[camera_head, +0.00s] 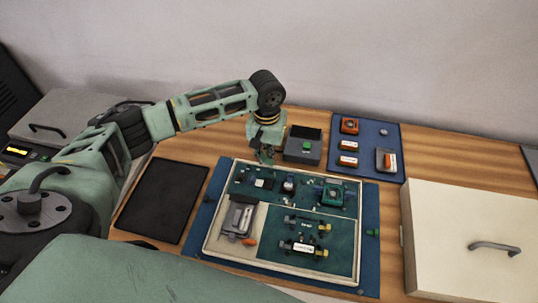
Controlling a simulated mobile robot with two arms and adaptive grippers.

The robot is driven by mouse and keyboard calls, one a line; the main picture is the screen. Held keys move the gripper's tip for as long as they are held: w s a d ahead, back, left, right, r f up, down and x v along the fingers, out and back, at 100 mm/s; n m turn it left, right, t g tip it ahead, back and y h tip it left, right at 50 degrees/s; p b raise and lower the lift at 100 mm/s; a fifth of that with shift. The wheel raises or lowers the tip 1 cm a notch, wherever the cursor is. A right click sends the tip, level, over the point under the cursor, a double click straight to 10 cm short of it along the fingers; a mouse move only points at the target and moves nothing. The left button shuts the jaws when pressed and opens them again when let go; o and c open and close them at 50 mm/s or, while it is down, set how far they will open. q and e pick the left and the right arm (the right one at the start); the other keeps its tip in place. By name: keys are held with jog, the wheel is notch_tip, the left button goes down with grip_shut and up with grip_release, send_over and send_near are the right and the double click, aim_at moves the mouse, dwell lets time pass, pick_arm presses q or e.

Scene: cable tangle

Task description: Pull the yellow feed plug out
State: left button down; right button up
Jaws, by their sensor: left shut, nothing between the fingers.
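A framed tray with teal panels (273,253) lies on a blue mat in the middle of the table. Two small yellow pieces show at the right ends of dark connectors on its lower panel: an upper one (323,228) and a lower one (321,253), beside a white label. I cannot tell which is the feed plug. Both look seated against their connectors. My left gripper (266,157) is shut and empty, pointing down above the back edge of the tray, apart from both yellow pieces. My right gripper is not in view.
A grey box with a green button (306,147) stands just right of my left gripper. A blue board (367,130) holds orange and white parts. A cream case (464,247) is at right. A black mat (162,202) at left is empty.

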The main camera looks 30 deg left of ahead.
pick_arm(q)
jog(key=shift+w+a, duration=0.5)
jog(key=shift+a, duration=0.25)
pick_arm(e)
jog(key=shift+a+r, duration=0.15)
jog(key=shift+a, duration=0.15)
pick_arm(q)
jog(key=c, duration=1.8)
grip_release()
jog(key=shift+s+a+f, duration=0.1)
jog(key=shift+s, duration=0.05)
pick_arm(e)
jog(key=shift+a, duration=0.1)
pick_arm(q)
jog(key=shift+d, duration=0.25)
jog(key=shift+r, duration=0.2)
notch_tip(320, 180, up, 6)
jog(key=p, duration=0.7)
jog(key=shift+d+f, duration=0.1)
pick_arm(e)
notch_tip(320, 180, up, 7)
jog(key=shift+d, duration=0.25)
